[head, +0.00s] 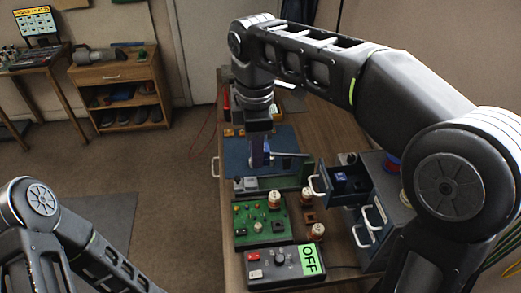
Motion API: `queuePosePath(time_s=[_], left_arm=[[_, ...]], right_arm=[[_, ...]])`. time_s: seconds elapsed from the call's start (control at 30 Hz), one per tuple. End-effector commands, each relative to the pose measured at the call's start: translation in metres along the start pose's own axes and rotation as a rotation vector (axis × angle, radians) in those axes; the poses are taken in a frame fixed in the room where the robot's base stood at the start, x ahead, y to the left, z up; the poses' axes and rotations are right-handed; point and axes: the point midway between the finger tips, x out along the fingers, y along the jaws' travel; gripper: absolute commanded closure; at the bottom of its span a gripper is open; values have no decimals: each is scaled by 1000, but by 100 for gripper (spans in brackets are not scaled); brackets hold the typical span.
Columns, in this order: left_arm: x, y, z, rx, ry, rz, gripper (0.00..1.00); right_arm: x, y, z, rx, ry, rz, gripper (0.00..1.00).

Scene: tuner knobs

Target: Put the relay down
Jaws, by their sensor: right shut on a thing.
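My right gripper (259,143) reaches down over the blue mat (236,145) on the bench. It is shut on a small dark bluish-purple block, the relay (258,155), which shows just below the gripper. The gripper hides part of it, and I cannot tell whether its lower end touches the mat. My left arm shows at the lower left, but its gripper is out of view.
Copper coils (306,231) stand beside the board. An open drawer (340,190) juts from the cabinet at right.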

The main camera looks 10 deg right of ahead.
Motion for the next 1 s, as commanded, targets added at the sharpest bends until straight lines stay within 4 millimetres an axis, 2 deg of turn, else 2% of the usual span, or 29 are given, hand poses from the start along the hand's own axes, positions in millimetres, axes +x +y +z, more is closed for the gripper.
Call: queuePosePath(time_s=[0.73,0.87,1.0], left_arm=[[0,0,0,0,0,0,71],[0,0,0,0,0,0,71],[0,0,0,0,1,0,71]], right_arm=[[0,0,0,12,-2,0,100],[0,2,-1,72,-3,1,100],[1,9,-6,207,-5,2,100]])
